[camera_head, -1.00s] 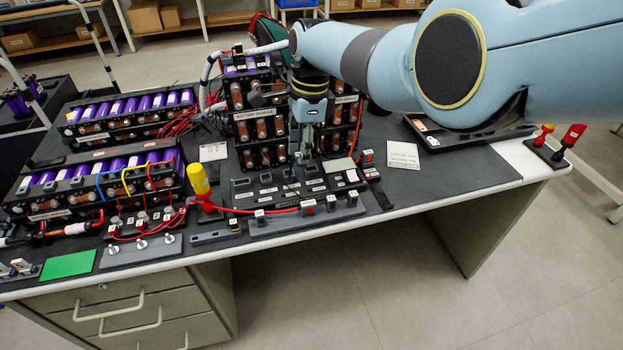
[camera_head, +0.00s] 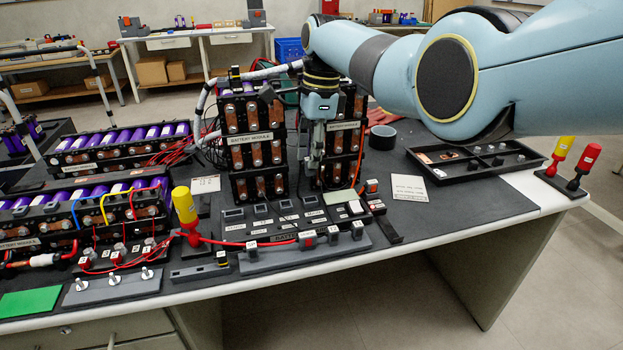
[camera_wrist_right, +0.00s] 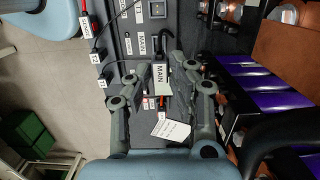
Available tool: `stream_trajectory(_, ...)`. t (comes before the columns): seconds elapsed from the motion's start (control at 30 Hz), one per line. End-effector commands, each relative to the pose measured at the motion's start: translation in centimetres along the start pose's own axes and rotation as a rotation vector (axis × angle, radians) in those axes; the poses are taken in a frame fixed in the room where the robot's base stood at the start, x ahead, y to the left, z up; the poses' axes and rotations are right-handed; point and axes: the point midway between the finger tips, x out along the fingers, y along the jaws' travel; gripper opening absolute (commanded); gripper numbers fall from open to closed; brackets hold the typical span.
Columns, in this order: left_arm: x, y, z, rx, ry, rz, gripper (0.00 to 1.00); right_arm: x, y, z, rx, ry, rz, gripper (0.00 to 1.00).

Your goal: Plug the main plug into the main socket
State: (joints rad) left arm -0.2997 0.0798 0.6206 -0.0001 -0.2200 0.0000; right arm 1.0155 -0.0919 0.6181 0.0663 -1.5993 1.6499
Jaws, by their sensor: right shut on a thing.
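My right gripper (camera_wrist_right: 160,70) is shut on the main plug (camera_wrist_right: 162,78), a grey plug with a white MAIN label. In the head view the right gripper (camera_head: 314,160) points down in front of the battery modules, above the back of the dark socket panel (camera_head: 262,226). The plug is too small to make out there. In the right wrist view the panel (camera_wrist_right: 128,22) carries a printed MAIN label (camera_wrist_right: 141,42) just ahead of the plug. The main socket itself cannot be clearly told apart. I cannot tell whether plug and panel touch. My left gripper is not in view.
Battery modules (camera_head: 255,140) stand close behind the gripper. A grey strip with small labelled plugs (camera_head: 305,248) and a red cable lies along the panel's front. A yellow-handled tool (camera_head: 185,207) stands at left. A black tray (camera_head: 475,160) lies at right.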

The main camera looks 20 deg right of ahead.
Motion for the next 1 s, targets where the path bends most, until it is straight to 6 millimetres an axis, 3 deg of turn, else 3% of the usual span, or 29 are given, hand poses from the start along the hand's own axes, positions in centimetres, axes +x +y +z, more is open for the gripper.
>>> stream_trajectory(0.03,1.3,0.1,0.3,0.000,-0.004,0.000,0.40,1.3,0.1,-0.1,0.000,-0.001,-0.003,0.00)
stream_trajectory(0.27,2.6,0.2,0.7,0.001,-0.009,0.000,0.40,2.9,0.2,-0.2,0.000,-0.002,-0.004,0.00)
stream_trajectory(0.57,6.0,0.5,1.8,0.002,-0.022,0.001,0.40,6.4,0.3,-0.7,0.000,-0.002,-0.002,0.00)
stream_trajectory(0.73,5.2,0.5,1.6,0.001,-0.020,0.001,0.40,5.5,0.2,-0.5,0.000,-0.002,-0.005,0.00)
stream_trajectory(1.0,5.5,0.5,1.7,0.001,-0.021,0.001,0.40,6.6,0.2,-0.7,0.000,-0.002,-0.003,0.00)
